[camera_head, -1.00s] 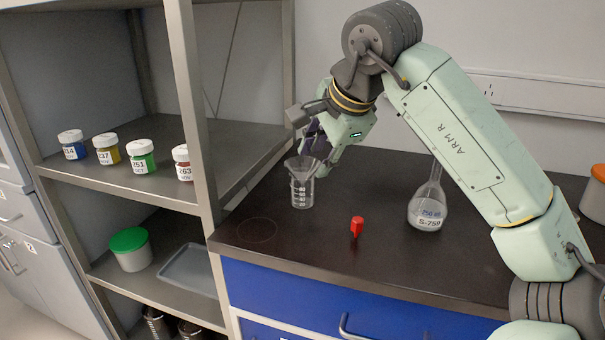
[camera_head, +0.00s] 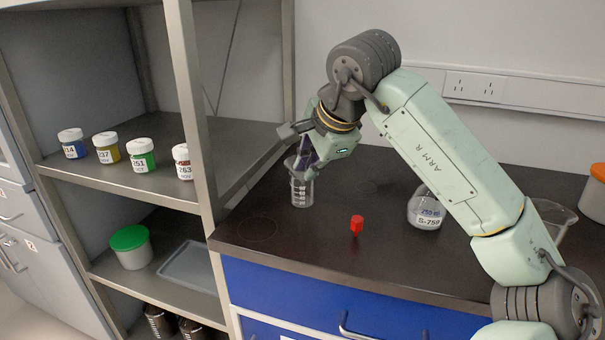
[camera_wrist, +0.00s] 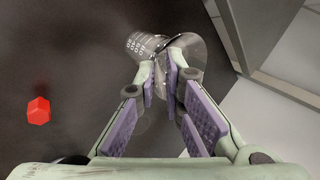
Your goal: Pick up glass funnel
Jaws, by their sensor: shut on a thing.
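The clear glass funnel (camera_head: 292,164) sits upright in the mouth of a graduated glass beaker (camera_head: 301,192) near the left end of the dark bench. My gripper (camera_head: 305,160) is at the funnel's rim, coming down from above and right. In the wrist view, the purple-padded fingers of my gripper (camera_wrist: 163,88) are close together on the wall of the funnel (camera_wrist: 194,48). The beaker (camera_wrist: 141,46) shows just beyond the fingertips. The funnel's stem is hard to make out through the glass.
A round flask (camera_head: 425,212) is farther right, partly behind my arm. The metal shelf post (camera_head: 196,110) rises close on the left, with labelled jars (camera_head: 141,158) on the shelf. The bench front is clear.

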